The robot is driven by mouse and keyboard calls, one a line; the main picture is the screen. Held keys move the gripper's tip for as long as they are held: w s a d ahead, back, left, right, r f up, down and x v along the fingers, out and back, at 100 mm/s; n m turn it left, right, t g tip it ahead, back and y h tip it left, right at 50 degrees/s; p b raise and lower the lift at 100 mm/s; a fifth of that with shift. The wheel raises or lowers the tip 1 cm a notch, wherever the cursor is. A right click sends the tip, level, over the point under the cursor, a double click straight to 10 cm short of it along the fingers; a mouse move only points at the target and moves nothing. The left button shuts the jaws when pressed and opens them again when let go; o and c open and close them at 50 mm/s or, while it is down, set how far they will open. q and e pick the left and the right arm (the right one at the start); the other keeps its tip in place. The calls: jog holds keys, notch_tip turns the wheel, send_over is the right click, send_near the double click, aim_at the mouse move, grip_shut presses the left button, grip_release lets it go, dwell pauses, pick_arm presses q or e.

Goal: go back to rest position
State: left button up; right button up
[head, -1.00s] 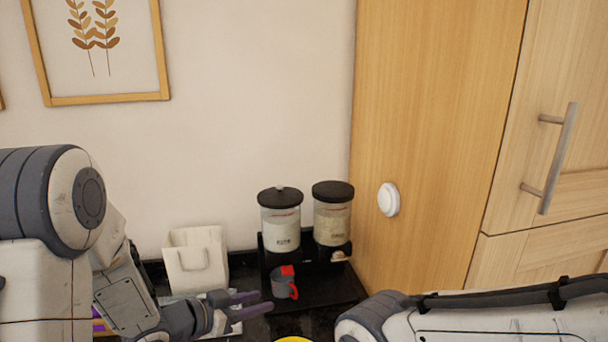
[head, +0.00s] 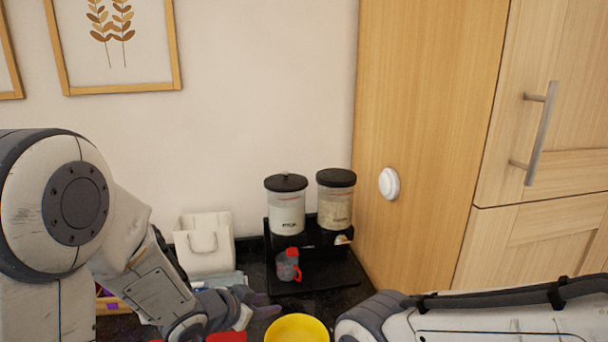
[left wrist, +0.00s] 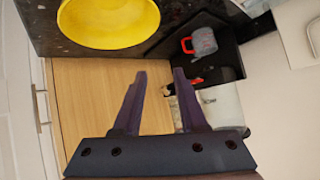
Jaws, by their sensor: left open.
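My left gripper (head: 258,302) is low in the head view, left of the yellow bowl. In the left wrist view its two dark fingers (left wrist: 158,78) stand apart with nothing between them. My right arm crosses the lower right of the head view; its gripper is out of the picture.
A yellow bowl (head: 297,329) is on the dark counter (head: 335,301). A grey and red cup (head: 288,265) stands under a black dispenser stand (head: 312,236) with two jars. A white bag (head: 204,245) stands left. A wooden cabinet (head: 425,120) bounds the right.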

pick_arm(q)
jog(key=s+y+b, duration=0.1)
jog(key=s+f+g+y, duration=0.1)
jog(key=s, duration=0.1)
jog(key=s+d+f+n+b, duration=0.1)
jog(key=shift+s+f+g+y+b, duration=0.15)
jog(key=shift+f+g+y+b, duration=0.15)
jog(key=shift+y+b, duration=0.1)
jog(key=s+d+f+g+y+b, duration=0.1)
jog(key=s+g+b, duration=0.1)
jog(key=s, duration=0.9)
jog(key=s+d+f+g+y+b, duration=0.1)
jog(key=s+g, duration=0.4)
jog(key=s, duration=0.7)
jog(key=shift+s+d+f+g+b, duration=0.2)
jog(key=shift+d+f+g+b, duration=0.15)
jog(key=shift+b, duration=0.4)
grip_shut()
